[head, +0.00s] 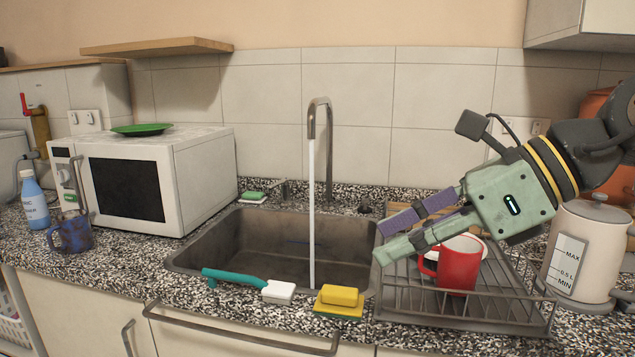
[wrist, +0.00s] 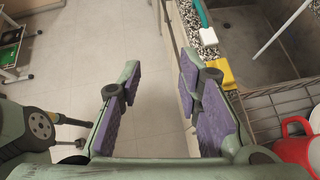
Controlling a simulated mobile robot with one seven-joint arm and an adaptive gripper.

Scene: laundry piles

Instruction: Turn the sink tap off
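The tap is a tall grey spout (head: 328,140) standing behind the sink, with its tip bent down over the basin. A white stream of water (head: 312,215) runs from it into the sink (head: 205,255). A small lever-like fitting (head: 283,190) is left of the spout base, and a small dark knob (head: 365,205) is right of it; I cannot tell which is the handle. My gripper (head: 383,240) is open and empty, right of the spout and above the sink's right edge and the rack. In the wrist view, the stream (wrist: 283,28) shows at upper right, outside the open fingers (wrist: 160,75).
A dish rack (head: 462,310) with a red mug (head: 459,264) is beneath my gripper. A yellow sponge (head: 340,296) and teal brush (head: 235,279) lie on the front edge. A microwave (head: 200,165) stands left, a kettle (head: 585,240) right.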

